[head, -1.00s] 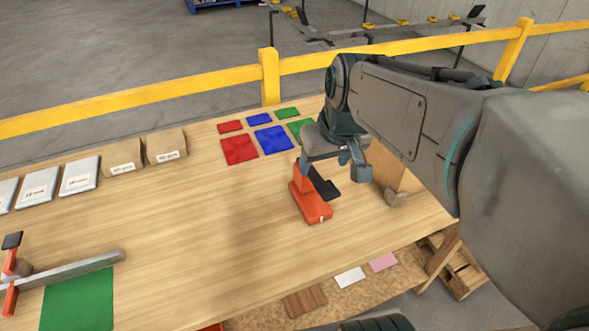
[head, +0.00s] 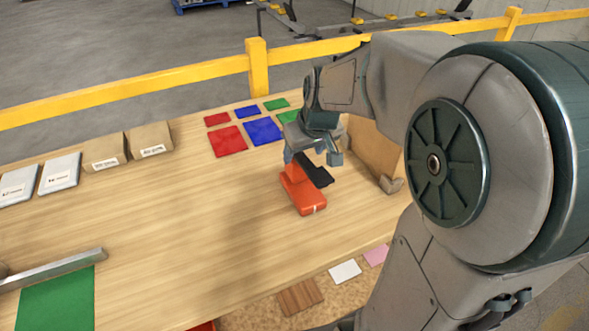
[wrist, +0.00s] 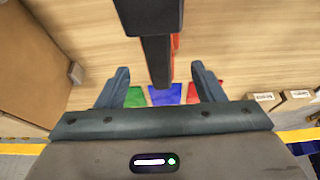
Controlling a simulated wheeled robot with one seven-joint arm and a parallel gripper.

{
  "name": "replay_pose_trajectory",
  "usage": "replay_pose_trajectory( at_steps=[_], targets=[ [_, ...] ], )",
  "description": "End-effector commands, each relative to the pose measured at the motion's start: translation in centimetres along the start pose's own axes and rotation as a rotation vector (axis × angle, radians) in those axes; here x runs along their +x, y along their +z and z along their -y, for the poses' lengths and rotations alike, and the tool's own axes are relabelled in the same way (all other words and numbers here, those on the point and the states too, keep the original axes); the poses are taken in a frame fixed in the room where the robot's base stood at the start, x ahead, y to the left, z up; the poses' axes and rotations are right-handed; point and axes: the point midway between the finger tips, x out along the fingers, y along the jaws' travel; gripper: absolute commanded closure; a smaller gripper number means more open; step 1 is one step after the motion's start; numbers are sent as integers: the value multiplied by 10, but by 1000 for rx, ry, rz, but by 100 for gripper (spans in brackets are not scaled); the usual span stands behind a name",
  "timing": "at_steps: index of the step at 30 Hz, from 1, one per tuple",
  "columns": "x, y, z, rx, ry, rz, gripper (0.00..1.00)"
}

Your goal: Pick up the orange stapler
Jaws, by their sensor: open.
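The orange stapler (head: 303,197) stands on the wooden table in the head view, with a black arm (head: 316,172) on its upper part. My gripper (head: 313,157) is over its far end, fingers pointing down. In the wrist view the stapler's black arm (wrist: 156,50) runs down the middle, lined up between the two open fingers (wrist: 160,78), with a gap on each side. A sliver of the orange body (wrist: 175,44) shows beside it. I cannot tell how far down the fingers reach around it. Nothing is held.
A brown board (head: 372,150) with a small grey block (head: 390,185) stands right of the gripper. Red (head: 228,140), blue (head: 262,131) and green squares lie behind. Boxes (head: 150,139) line the back left. The table left of the stapler is clear.

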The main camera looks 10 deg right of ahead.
Motion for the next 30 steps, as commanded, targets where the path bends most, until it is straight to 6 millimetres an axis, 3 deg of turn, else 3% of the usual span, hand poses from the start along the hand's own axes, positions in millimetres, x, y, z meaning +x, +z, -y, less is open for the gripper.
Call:
replay_pose_trajectory(
  at_steps=[12,20,21,27,30],
  targets=[
    [48,-5,0,0,-1,2,38],
    [51,-5,0,0,0,1,38],
    [51,-5,0,0,0,1,41],
    [51,-5,0,0,0,1,97],
    [50,-5,0,-1,0,1,100]
  ],
)
